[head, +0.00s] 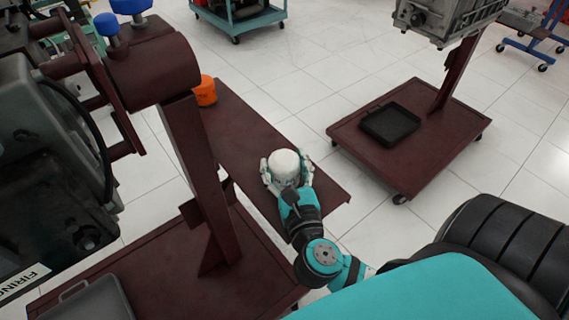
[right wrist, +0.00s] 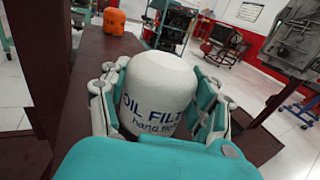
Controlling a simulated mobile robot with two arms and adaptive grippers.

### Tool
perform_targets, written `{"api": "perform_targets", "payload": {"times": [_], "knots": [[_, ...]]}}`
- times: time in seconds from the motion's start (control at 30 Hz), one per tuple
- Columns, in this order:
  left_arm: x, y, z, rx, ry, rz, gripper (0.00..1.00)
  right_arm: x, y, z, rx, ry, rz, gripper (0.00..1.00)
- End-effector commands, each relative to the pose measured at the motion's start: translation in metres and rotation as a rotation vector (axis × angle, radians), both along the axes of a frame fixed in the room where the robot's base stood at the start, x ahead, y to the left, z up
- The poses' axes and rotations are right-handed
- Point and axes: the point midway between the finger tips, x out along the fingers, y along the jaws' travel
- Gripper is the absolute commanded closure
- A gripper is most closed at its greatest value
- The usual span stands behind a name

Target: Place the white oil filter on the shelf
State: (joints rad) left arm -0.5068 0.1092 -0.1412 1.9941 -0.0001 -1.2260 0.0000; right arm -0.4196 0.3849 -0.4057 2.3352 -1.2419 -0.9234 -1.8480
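The white oil filter (head: 284,165) is at the near end of the dark red shelf (head: 240,140) in the head view. In the right wrist view the white oil filter (right wrist: 158,90) stands upright with blue lettering facing me. My right gripper (head: 287,176) has its fingers on both sides of the filter, and they look closed against it. The right gripper's fingers also flank it in the right wrist view (right wrist: 160,112). The filter's base is hidden, so I cannot tell whether it rests on the shelf. My left gripper is not in view.
An orange filter-like object (head: 205,91) stands farther along the shelf. A dark red post and engine stand are left of the shelf. Another dark red stand (head: 420,145) with a black tray (head: 390,124) is at the right. Tiled floor lies between them.

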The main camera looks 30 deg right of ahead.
Motion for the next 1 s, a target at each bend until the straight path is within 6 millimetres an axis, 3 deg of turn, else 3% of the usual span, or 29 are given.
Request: {"api": "perform_targets", "payload": {"times": [0.03,0.17,0.53,0.77,1.0], "knots": [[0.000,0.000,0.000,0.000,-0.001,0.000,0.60,0.000,0.000,0.000,0.000,0.001,0.000,0.31],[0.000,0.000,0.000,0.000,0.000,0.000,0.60,0.000,0.000,0.000,0.000,0.001,0.000,0.14],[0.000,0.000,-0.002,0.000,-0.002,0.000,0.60,-0.003,0.001,0.002,0.001,0.003,0.001,0.13],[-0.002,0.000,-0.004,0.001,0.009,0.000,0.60,-0.042,0.015,-0.001,0.002,0.008,0.001,0.13],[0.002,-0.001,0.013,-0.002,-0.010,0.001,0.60,-0.089,0.031,0.001,0.002,0.006,0.000,0.13]]}}
